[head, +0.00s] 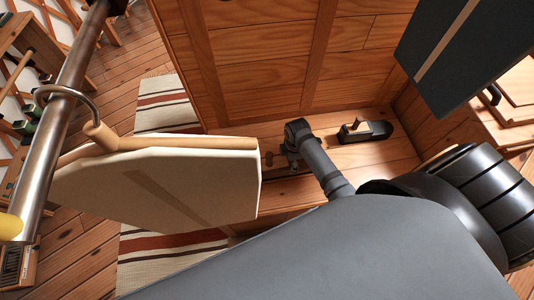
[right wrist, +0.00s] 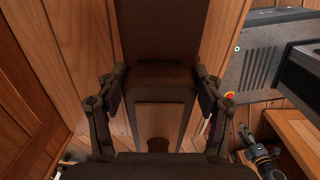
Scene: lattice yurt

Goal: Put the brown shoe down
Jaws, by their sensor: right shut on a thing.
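My right gripper (head: 288,155) is above the wooden bench in the head view, its arm coming in from the lower right. In the right wrist view its fingers (right wrist: 160,92) stand on both sides of a dark brown thing, which I take for the brown shoe (right wrist: 161,35). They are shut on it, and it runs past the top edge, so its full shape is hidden. In the head view I cannot make out the shoe in the jaws. A dark jointed part, perhaps my left gripper (right wrist: 264,155), shows at the lower right of the wrist view; its jaws are unclear.
A pale garment (head: 190,190) on a wooden hanger hangs from a metal rail (head: 70,90) at the left. A dark panel (head: 470,50) hangs upper right. A striped rug (head: 160,105) lies below.

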